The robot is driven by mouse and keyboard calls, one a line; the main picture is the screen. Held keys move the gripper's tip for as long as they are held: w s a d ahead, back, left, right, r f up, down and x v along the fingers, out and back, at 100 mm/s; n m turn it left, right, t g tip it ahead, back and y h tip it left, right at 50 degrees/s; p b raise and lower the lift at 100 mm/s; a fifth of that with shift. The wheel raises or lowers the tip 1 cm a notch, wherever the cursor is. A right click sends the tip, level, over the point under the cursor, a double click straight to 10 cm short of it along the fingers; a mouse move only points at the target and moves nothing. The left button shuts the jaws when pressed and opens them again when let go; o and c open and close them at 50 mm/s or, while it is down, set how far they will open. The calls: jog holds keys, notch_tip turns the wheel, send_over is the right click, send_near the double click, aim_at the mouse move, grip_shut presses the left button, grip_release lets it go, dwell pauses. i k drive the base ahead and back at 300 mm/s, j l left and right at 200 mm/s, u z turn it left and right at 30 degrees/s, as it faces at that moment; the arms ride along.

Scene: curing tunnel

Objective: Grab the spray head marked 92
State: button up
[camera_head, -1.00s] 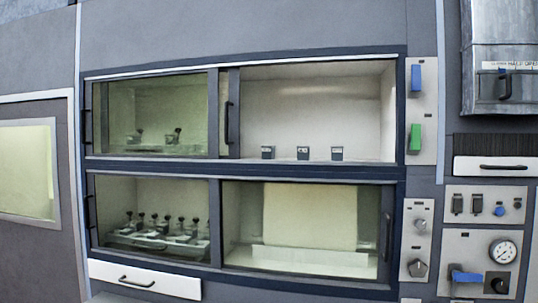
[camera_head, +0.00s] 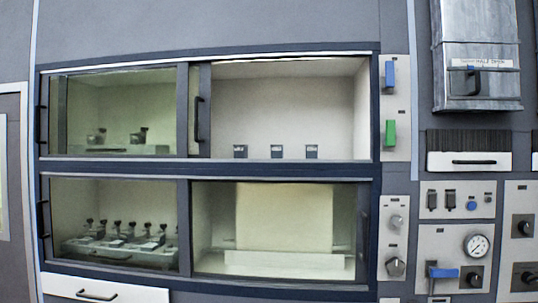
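Several small dark spray heads (camera_head: 118,229) stand in a tray behind the glass of the lower left compartment. Two more dark spray heads (camera_head: 138,136) show behind the greenish glass of the upper left compartment. No number can be read on any of them, so I cannot tell which is marked 92. My gripper is not in view.
The upper right compartment is open, with three small dark labelled blocks (camera_head: 276,151) along its front. The lower right glass door (camera_head: 275,235) covers a pale panel. Dark vertical handles (camera_head: 198,120) stick out. Switches, a gauge (camera_head: 476,244) and a metal box (camera_head: 477,60) are at right.

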aim_at(240, 150)
jog(key=i+j+z, duration=0.15)
jog(key=j+z, duration=0.25)
jog(key=j, duration=0.3)
jog(key=j+z, duration=0.4)
jog(key=j, duration=0.35)
